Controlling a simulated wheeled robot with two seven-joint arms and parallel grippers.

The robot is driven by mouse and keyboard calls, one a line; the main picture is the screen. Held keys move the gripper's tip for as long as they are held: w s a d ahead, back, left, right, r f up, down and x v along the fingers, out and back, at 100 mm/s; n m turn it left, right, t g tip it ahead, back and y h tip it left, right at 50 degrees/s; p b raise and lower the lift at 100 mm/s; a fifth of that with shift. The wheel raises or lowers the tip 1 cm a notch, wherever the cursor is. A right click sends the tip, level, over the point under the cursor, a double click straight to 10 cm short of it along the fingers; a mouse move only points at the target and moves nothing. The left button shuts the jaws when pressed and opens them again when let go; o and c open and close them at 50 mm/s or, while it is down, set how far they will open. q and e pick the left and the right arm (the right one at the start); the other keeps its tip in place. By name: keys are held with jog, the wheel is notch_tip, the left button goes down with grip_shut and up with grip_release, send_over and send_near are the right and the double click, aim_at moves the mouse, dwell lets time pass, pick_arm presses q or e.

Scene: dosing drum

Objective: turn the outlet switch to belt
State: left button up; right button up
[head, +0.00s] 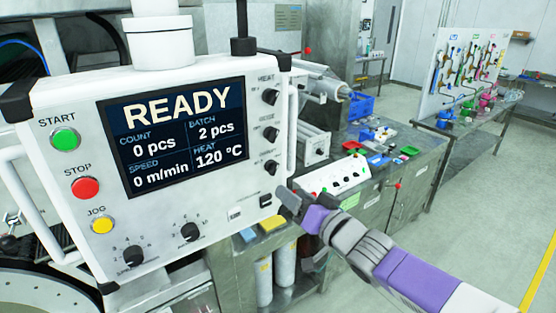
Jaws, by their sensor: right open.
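A white control panel (75,257) fills the left of the head view. Its screen (173,136) reads READY. A column of black knobs runs down its right side, with the top knob (270,97) labelled HEAT. Below them is a small black switch (265,200). Another black knob (191,231) sits on the lower edge. The small labels are too blurred to tell which control is the outlet switch. My right gripper (288,201) is open and empty, just right of the small black switch near the panel's edge. Contact cannot be told. My left gripper is out of view.
On the panel's left are green START (65,139), red STOP (86,188) and yellow JOG (102,223) buttons. A white handle bar (292,125) runs along its right edge. A metal bench with a white button box (335,178) stands behind. Floor at right is clear.

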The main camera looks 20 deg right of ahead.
aim_at(275, 172)
jog(key=w, duration=0.2)
jog(key=w+a+r, duration=0.1)
jog(key=w, duration=0.1)
jog(key=w+a+r, duration=0.1)
jog(key=w, duration=0.1)
jog(key=shift+w+a+b, duration=0.15)
jog(key=shift+w+b, duration=0.15)
jog(key=shift+b, duration=0.1)
jog(key=c, duration=1)
